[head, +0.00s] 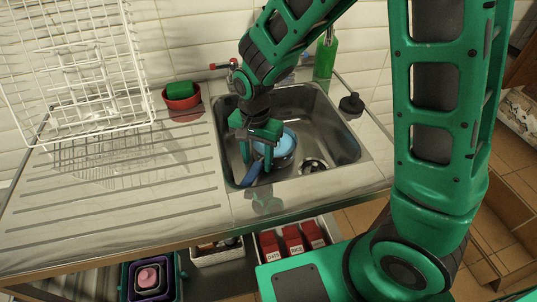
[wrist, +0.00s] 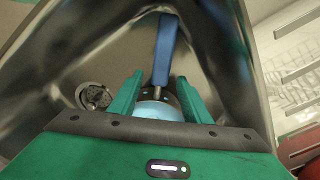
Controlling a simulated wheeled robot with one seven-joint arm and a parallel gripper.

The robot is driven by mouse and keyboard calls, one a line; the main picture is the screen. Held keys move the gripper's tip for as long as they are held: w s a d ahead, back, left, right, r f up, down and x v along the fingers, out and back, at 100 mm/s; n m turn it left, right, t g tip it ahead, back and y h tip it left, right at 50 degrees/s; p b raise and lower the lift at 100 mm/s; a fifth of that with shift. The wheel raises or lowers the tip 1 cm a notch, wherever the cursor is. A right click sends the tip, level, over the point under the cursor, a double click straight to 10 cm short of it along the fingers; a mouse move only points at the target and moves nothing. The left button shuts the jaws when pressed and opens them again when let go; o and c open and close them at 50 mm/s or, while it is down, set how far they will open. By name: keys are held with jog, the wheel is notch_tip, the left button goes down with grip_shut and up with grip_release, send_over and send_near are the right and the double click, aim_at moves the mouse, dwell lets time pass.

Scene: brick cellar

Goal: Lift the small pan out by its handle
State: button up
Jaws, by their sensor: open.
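The small pan (head: 285,145) sits in the steel sink (head: 335,130); its inside is light blue or holds something light blue. Its blue handle (head: 251,174) points toward the sink's front left. In the wrist view the handle (wrist: 166,50) runs up the picture from the pan (wrist: 158,109). My gripper (head: 257,161) is open and points down into the sink over the handle side of the pan. In the wrist view its two fingers stand either side of the handle's base, with gaps showing. Part of the pan is hidden behind the fingers and palm.
The sink walls are close around my gripper. A drain (head: 312,166) lies right of the pan. A red bowl with a green sponge (head: 180,90), a white dish rack (head: 75,70) and a green bottle (head: 325,58) stand around the sink. The ribbed drainboard (head: 130,185) has free room.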

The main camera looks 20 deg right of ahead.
jog(key=shift+f, duration=0.3)
jog(key=shift+c, duration=0.6)
grip_shut()
jog(key=shift+r, duration=0.2)
jog(key=shift+w+r, duration=0.1)
jog(key=shift+r, duration=1.5)
notch_tip(320, 180, up, 6)
jog(key=shift+r, duration=0.35)
